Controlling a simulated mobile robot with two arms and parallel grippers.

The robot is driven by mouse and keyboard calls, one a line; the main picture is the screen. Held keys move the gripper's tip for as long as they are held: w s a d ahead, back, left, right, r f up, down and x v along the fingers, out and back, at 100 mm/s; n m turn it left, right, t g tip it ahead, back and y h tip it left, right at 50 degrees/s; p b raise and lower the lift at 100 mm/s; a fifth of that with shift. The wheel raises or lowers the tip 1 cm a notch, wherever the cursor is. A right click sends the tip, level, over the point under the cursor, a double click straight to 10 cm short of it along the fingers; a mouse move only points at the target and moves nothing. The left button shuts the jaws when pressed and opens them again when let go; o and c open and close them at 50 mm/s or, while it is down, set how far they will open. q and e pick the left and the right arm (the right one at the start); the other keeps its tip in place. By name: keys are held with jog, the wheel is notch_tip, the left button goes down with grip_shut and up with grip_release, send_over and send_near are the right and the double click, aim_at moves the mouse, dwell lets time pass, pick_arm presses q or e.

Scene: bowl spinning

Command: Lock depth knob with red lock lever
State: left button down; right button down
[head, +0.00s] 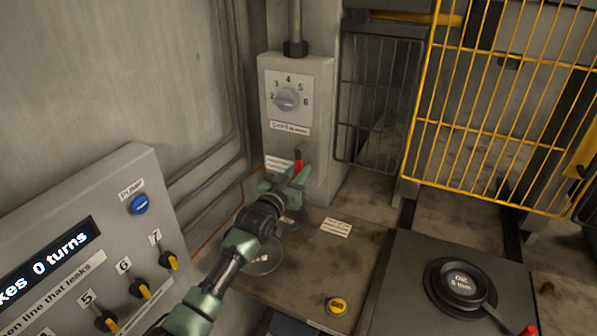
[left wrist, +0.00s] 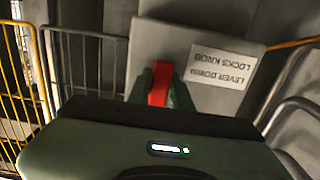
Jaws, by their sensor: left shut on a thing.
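The depth knob (head: 287,98) is a grey dial on the front of a grey post box, with numbers 2 to 6 around it. Its pointer seems turned toward the 2, but it is small. The red lock lever (head: 298,166) is lower on the same box. It also shows in the left wrist view (left wrist: 160,84), between the fingers. My left gripper (head: 288,180) is shut on the red lever, which stands upright in the head view. A label (left wrist: 223,66) beside it reads "lever down locks knob". My right gripper is not in view.
A yellow cage (head: 490,110) stands at right.

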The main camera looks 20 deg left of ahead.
pick_arm(q)
jog(key=shift+d+f, duration=0.1)
jog(key=shift+f, duration=0.1)
jog(key=c, duration=1.3)
grip_release()
jog(key=shift+r, duration=0.1)
jog(key=shift+s, duration=0.1)
jog(key=shift+s+a+b, duration=0.15)
jog(key=shift+s+b, duration=0.35)
jog(key=shift+s, duration=1.45)
jog(key=shift+s+a+b, duration=0.15)
jog(key=shift+s+b, duration=0.3)
jog(key=shift+s, duration=1.45)
